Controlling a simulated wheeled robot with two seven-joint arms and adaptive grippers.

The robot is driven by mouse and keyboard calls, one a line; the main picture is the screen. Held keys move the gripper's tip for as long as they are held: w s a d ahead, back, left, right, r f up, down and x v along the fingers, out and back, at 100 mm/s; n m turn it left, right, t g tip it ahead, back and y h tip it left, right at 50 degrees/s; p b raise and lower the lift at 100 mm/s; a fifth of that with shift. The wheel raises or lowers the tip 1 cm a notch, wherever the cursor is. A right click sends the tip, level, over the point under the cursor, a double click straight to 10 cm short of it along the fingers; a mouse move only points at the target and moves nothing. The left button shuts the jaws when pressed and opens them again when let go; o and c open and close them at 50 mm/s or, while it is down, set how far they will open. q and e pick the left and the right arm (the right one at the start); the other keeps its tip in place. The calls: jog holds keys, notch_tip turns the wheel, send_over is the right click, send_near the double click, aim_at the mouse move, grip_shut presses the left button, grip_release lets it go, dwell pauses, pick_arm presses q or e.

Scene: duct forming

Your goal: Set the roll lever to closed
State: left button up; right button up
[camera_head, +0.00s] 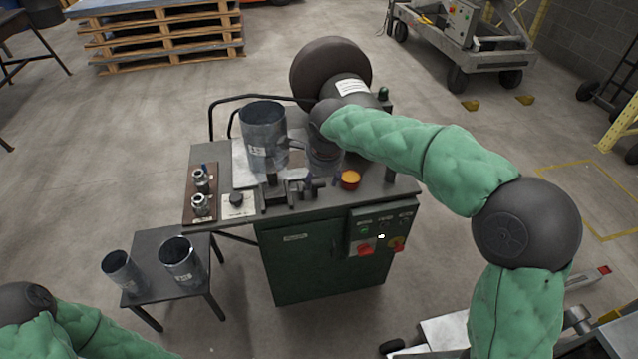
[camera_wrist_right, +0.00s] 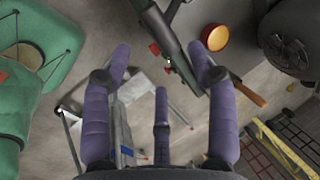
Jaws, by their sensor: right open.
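The forming machine's green cabinet (camera_head: 318,262) stands in the middle of the head view, with a dark clamp-like mechanism (camera_head: 290,192) on its top. I cannot make out for certain which part is the roll lever or its position. In the right wrist view a dark bar (camera_wrist_right: 166,38) runs slantwise between my fingers, with small red parts beside it. My right gripper (camera_head: 322,162) is over the machine top, behind the mechanism. It shows in the right wrist view (camera_wrist_right: 160,52) with its purple fingers spread, with no visible grip on the bar. My left gripper is out of view.
A large metal duct (camera_head: 264,136) stands on the machine top. A side table (camera_head: 159,275) at left holds two metal cylinders.

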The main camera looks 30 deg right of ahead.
jog(key=shift+v, duration=2.1)
jog(key=shift+f, duration=0.1)
